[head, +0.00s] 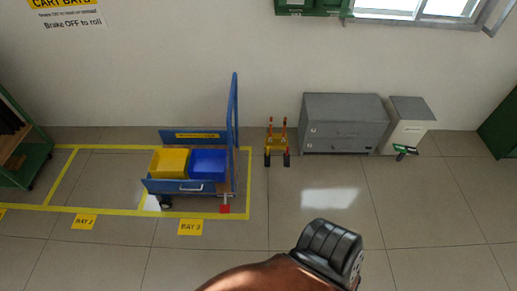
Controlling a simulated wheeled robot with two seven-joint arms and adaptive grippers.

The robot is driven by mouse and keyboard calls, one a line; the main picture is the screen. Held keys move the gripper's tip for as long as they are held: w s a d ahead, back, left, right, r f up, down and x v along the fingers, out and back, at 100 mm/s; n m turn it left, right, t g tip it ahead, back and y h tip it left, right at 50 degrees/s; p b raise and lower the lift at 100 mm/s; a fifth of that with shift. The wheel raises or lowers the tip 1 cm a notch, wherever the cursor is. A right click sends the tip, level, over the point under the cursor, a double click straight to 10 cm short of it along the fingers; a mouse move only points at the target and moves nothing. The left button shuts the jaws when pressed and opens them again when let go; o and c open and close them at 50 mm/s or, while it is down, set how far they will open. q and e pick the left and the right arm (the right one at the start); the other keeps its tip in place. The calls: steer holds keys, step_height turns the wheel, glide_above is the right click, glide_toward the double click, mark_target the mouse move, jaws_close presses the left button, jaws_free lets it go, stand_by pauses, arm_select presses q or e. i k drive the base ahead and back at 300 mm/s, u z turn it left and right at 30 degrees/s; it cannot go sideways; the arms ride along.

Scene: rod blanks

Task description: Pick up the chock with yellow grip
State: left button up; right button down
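Neither of my grippers shows; only a brown and black link of my arm is at the bottom.
The blue cart (171,187) carries a yellow bin (170,162) and a blue bin (208,163) inside a yellow-lined floor bay. A grey cabinet (345,124) and a lighter one (408,124) with a green-black item (404,150) stand right. The floor in front is clear.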

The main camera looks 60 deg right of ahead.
mark_target(267, 155)
steer(key=z, duration=1.45)
steer(key=k, duration=0.35)
steer(key=z, duration=0.65)
steer(key=i, duration=1.75)
steer(key=u, duration=0.65)
steer(key=i, duration=0.65)
steer(key=u, duration=0.6)
